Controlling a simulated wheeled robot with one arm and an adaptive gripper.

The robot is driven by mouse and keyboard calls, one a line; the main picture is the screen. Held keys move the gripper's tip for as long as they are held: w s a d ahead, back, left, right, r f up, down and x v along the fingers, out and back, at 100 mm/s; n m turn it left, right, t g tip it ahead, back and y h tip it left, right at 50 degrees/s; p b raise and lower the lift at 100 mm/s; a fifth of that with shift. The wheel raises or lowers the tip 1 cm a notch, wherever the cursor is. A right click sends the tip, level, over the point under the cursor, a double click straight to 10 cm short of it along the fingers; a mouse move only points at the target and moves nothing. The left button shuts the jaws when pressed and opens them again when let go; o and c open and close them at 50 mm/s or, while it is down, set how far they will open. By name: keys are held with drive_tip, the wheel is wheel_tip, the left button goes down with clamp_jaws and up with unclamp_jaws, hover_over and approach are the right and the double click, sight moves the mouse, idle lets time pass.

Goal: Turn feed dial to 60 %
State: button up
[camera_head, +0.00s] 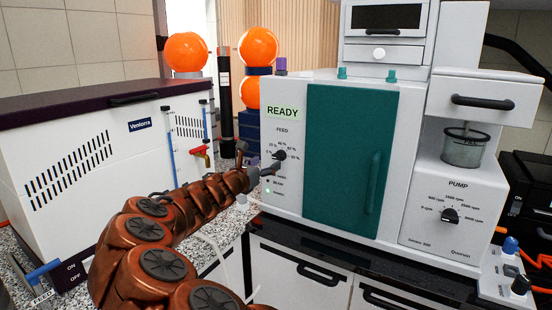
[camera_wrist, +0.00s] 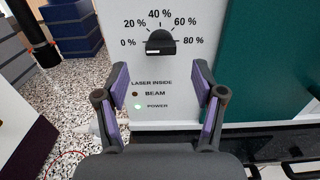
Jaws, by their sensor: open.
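The feed dial (camera_wrist: 160,43) is a small black knob on the white front panel of the machine, with marks from 0 % to 80 % around it. It also shows in the head view (camera_head: 279,155), under the READY display. No finger visibly touches the dial. In the head view my gripper (camera_head: 256,171) is small, just left of the dial and partly hidden by my arm.
A green door (camera_head: 343,155) with a handle is right of the dial. The pump dial (camera_head: 450,215) and a metal cup (camera_head: 463,148) are farther right. A white Ventorra box (camera_head: 90,150) stands left, with a red-handled tap (camera_head: 202,153). Speckled counter lies between.

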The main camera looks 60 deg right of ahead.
sight(277, 157)
drive_tip(key=shift+w+d+p, duration=0.1)
drive_tip(key=shift+d+p, duration=0.45)
drive_tip(key=shift+d, duration=2.65)
drive_tip(key=c, duration=1.1)
